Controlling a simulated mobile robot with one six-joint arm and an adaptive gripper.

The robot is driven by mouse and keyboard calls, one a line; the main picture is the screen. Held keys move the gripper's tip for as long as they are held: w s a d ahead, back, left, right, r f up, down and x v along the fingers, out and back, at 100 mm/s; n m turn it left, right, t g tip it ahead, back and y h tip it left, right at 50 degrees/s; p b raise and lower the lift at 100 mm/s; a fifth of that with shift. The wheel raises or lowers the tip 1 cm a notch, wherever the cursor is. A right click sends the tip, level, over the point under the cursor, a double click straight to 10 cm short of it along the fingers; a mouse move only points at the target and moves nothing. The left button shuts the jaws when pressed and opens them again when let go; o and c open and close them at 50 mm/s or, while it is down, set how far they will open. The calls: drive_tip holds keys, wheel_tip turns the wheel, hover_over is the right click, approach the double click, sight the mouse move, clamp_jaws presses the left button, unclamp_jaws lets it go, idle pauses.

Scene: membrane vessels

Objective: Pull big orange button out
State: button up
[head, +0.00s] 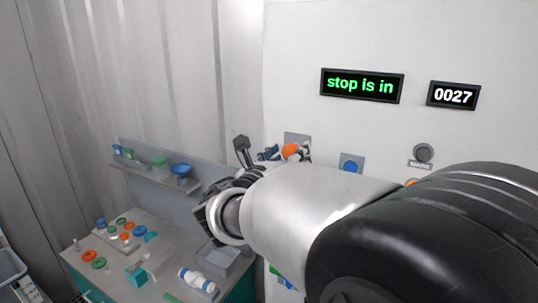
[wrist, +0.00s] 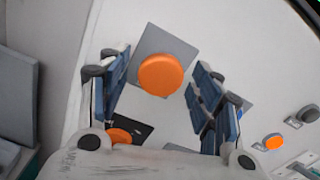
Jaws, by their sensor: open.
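The big orange button (wrist: 160,75) is a round cap on a grey square plate (wrist: 182,50) on the white wall. In the wrist view it lies between the blue pads of my gripper (wrist: 158,76), which is open, with a clear gap on each side. In the head view the orange button (head: 290,151) is partly hidden by a finger of my gripper (head: 256,152). I cannot tell how far the fingertips are from the plate. A display (head: 362,85) above reads "stop is in" in green.
A second display (head: 453,95) reads 0027. A blue button (head: 350,166) and a grey knob (head: 423,152) are on the wall to the right. Another orange disc (wrist: 118,136) shows below. A bench (head: 165,262) with coloured parts stands at the lower left.

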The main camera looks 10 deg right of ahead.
drive_tip(key=v, duration=1.1)
drive_tip(key=shift+s, duration=0.2)
drive_tip(key=shift+a, duration=0.1)
drive_tip(key=s+d+f+m+g+y+b, duration=0.2)
drive_tip(key=s+d+f+m+g+b, duration=0.55)
drive_tip(key=s+d+f+m, duration=0.75)
drive_tip(key=s+a+f+m+g+y+b, duration=0.1)
drive_tip(key=s+a+f+m+y+b, duration=0.1)
drive_tip(key=s+a+f+m+y, duration=0.2)
drive_tip(key=s+a+f+m+g+y+b, duration=0.1)
drive_tip(key=s+a+f+m+y+b, duration=0.2)
drive_tip(key=s+f+m, duration=0.4)
wheel_tip(320, 180, down, 3)
drive_tip(key=m+y, duration=0.1)
drive_tip(key=m, duration=0.4)
drive_tip(key=shift+a+m+y, duration=0.3)
drive_tip(key=shift+a+m, duration=0.05)
drive_tip(key=shift+m, duration=0.05)
